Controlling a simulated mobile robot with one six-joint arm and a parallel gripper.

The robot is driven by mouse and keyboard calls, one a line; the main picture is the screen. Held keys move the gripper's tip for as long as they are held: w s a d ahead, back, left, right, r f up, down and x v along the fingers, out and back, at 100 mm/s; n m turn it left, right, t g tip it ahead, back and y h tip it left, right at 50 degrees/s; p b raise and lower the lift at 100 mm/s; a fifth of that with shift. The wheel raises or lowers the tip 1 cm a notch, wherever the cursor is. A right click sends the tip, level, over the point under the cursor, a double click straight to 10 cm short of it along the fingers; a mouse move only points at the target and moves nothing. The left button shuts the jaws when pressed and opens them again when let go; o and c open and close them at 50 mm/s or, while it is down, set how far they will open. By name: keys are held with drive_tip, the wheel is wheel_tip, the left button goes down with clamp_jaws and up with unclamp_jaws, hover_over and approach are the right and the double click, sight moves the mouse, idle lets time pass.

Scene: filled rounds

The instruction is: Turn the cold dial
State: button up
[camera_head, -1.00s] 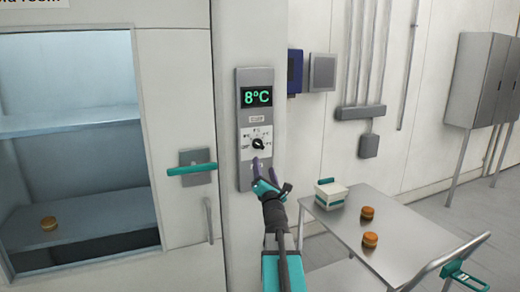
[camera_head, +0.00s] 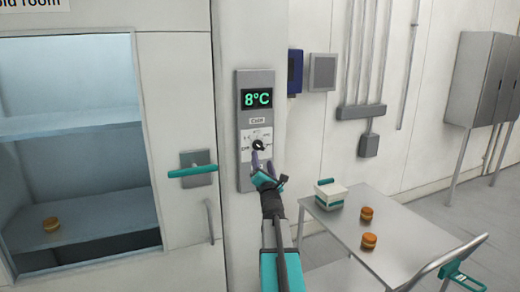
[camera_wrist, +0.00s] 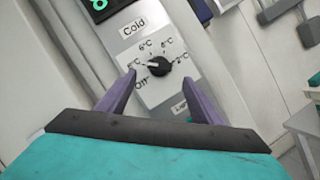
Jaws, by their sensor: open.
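The cold dial is a black knob (camera_wrist: 159,66) on a white scale plate marked Off and several temperatures, below a "Cold" label. In the wrist view its pointer is turned toward the left, near the 8°C side. In the head view the dial (camera_head: 258,145) sits on a grey panel (camera_head: 246,175) under a green display (camera_head: 257,98) reading 8°C. My gripper (camera_wrist: 161,88) is open, with its two purple fingers on either side of the dial's lower part and apart from the knob in the picture. In the head view my gripper (camera_head: 261,163) is just below the dial and hides the plate's lower part.
A cold room window with shelves (camera_head: 70,130) and a teal-handled door latch (camera_head: 193,170) are to the left. A steel table (camera_head: 390,235) with a white-and-teal box (camera_head: 330,194) and two orange-brown rounds (camera_head: 368,214) stands at right. A blue box (camera_head: 294,72) hangs beside the panel.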

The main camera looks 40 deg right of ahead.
sight(260, 148)
drive_tip(key=shift+p+x, duration=1.55)
drive_tip(key=shift+x, duration=2.5)
drive_tip(key=c, duration=1.1)
drive_tip(key=shift+o, duration=0.2)
